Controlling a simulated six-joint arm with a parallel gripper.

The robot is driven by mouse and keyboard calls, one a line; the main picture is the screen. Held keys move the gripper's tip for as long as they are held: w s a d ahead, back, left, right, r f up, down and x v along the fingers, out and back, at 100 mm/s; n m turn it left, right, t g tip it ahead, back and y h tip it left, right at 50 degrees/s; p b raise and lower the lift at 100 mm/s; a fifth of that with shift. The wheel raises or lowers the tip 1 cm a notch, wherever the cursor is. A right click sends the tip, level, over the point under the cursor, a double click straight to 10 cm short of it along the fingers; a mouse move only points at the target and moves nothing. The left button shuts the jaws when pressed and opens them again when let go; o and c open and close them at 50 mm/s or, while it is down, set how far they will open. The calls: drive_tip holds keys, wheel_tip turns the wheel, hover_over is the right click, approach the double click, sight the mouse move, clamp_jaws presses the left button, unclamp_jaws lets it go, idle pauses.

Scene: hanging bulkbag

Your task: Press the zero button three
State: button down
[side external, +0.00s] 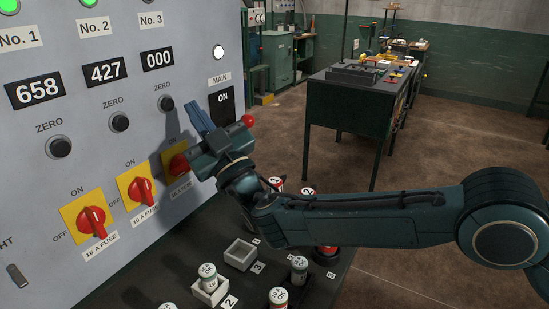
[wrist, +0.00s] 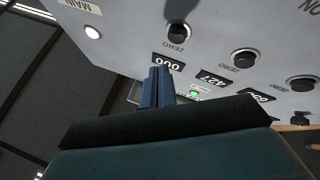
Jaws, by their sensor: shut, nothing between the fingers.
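The third zero button (side external: 166,103) is a round black knob on the grey panel, under the No. 3 display (side external: 157,60), which reads 000. In the wrist view the same button (wrist: 178,33) shows upside down, beyond the fingertips. My gripper (side external: 197,107) is shut and empty, with its blue fingers to the right of the third button in the side view. In the wrist view the closed fingers (wrist: 159,69) overlap the panel near the 000 display. A gap seems to show between fingers and button; contact is not visible.
The second zero button (side external: 119,121) is under 427 and the first (side external: 59,146) under 658. Red rotary switches (side external: 141,191) on yellow plates sit below. A MAIN switch (side external: 222,101) is right of the fingers. Fuses (side external: 208,277) and an empty holder (side external: 240,254) are on the ledge.

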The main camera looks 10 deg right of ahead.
drive_tip(key=shift+s+d, duration=0.75)
drive_tip(key=shift+s, duration=0.05)
